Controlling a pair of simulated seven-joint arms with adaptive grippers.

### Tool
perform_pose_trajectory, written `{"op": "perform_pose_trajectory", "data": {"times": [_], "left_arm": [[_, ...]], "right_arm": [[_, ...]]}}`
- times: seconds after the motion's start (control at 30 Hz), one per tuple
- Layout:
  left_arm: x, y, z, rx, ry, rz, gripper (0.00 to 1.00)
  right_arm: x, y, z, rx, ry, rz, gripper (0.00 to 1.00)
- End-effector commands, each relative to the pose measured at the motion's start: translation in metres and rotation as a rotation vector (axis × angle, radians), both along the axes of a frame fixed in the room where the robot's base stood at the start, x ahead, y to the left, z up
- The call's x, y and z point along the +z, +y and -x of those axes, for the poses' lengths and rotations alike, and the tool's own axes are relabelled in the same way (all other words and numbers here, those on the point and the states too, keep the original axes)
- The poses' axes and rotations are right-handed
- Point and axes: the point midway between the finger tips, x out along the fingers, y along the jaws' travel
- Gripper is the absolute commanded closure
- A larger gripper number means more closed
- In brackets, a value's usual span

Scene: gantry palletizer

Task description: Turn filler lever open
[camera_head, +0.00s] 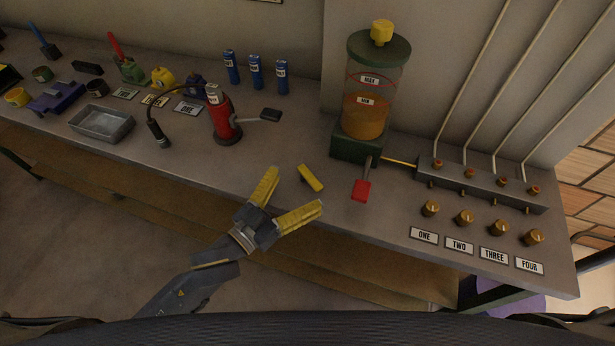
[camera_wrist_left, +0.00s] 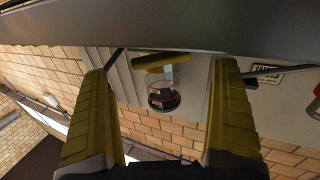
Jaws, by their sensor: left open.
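A clear reservoir (camera_head: 375,82) with amber liquid, a green base and a green lid with a yellow knob stands at the back of the bench. A lever with a red handle (camera_head: 361,190) points from its base toward the bench front. My left gripper (camera_head: 295,190) is open and empty, left of the red handle and apart from it. A short yellow bar (camera_head: 311,178) shows near its fingertips; I cannot tell contact. In the left wrist view, the open fingers (camera_wrist_left: 168,110) frame a yellow bar (camera_wrist_left: 165,60) and a round clear object (camera_wrist_left: 163,97) beyond. My right gripper is out of view.
A manifold (camera_head: 480,187) with pipes and brass knobs stands to the right, above labels ONE to FOUR. A red pump can (camera_head: 222,115), a metal tray (camera_head: 101,123) and blue cylinders (camera_head: 256,72) lie to the left.

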Motion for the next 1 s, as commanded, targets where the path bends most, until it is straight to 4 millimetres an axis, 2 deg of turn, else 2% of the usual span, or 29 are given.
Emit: {"op": "perform_pose_trajectory", "data": {"times": [0.2, 0.4, 0.97, 1.0], "left_arm": [[0.0, 0.023, 0.026, -0.001, 0.001, -0.001, 0.04], [0.0, 0.035, 0.039, -0.001, 0.0, 0.003, 0.04], [0.001, 0.042, 0.046, -0.002, -0.002, 0.003, 0.04], [0.001, 0.042, 0.046, -0.002, -0.002, 0.005, 0.04]], "right_arm": [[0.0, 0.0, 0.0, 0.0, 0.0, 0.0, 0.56], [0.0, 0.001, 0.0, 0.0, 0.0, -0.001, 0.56], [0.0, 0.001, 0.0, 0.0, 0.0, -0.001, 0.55], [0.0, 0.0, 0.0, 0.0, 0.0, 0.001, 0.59]]}}
